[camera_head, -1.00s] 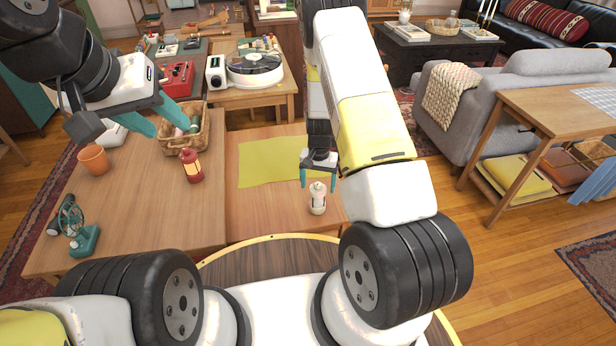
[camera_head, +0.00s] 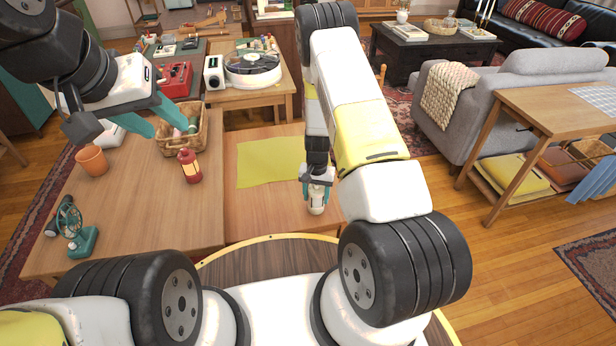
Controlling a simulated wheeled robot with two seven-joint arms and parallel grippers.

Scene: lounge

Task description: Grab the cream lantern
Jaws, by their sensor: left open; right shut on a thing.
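The cream lantern (camera_head: 316,207) stands upright on the wooden table near its front edge, right of centre. My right gripper (camera_head: 317,190) points down over it and is shut on its upper part, so the lantern's top is mostly hidden. The lantern's lower part shows below the fingers, and it appears to rest on the table. My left gripper (camera_head: 165,121) is open, with its teal fingers apart above the left table near the wicker basket. It holds nothing that I can see.
A red lantern (camera_head: 190,167), a terracotta pot (camera_head: 92,161), a teal fan (camera_head: 77,236) and a wicker basket (camera_head: 203,136) stand on the left table (camera_head: 140,210). A yellow-green mat (camera_head: 268,163) lies left of the cream lantern. Table around the mat is bare.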

